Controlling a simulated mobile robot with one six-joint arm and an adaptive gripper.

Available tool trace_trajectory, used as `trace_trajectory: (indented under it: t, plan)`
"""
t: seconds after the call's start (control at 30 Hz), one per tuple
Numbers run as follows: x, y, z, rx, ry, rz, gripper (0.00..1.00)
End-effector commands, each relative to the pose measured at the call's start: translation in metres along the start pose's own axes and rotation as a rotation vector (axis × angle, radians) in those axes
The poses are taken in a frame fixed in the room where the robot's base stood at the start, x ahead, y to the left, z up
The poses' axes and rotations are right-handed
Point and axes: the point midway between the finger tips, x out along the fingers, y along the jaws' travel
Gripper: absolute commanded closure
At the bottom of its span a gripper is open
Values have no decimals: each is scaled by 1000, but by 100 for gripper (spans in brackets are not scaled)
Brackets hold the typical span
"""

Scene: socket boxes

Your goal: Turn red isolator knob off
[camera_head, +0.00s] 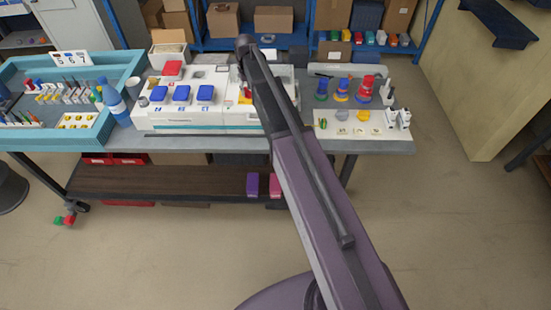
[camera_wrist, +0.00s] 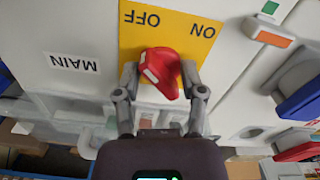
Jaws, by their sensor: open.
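The red isolator knob (camera_wrist: 165,68) sits on a yellow plate (camera_wrist: 198,52) in the wrist view. The plate reads OFF and ON, upside down in this view, with OFF at picture left and ON at right. The knob's grip is tilted, with white marks on it; I cannot tell for sure which label it points to. My gripper (camera_wrist: 159,80) is open, with one finger on each side of the knob. Whether the fingers touch it is unclear. In the head view my arm mostly hides this spot; a bit of red and yellow shows there.
A MAIN label (camera_wrist: 72,63) is beside the plate. The white unit (camera_head: 190,122) carries several blue-lidded sockets (camera_head: 182,93) left of my arm. Stacked coloured plugs (camera_head: 366,88) stand on the bench's right, a teal tray (camera_head: 100,131) on its left.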

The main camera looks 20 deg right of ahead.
Motion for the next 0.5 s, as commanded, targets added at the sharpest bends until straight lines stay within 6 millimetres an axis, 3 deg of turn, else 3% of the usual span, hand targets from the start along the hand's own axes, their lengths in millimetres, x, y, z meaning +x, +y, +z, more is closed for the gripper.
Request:
trace_trajectory:
  t: [0.5]
  plan:
    - [0,-2,0,345,0,0,47]
